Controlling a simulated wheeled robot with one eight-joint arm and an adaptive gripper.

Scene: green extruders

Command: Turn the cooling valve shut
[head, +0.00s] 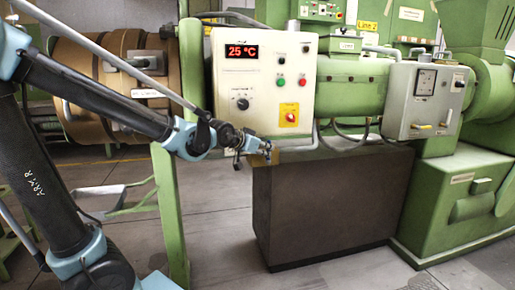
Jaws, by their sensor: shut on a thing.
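The beige control panel (262,88) has a red display reading 25 °C, a black knob, green and red buttons and a red and yellow switch.
A dark brown block (335,205) stands below the panel, close to my gripper. A green post (170,215) rises left of it, behind my arm. A green extruder (355,85) and a grey box (425,100) are to the right. Grey floor (222,225) shows between post and block.

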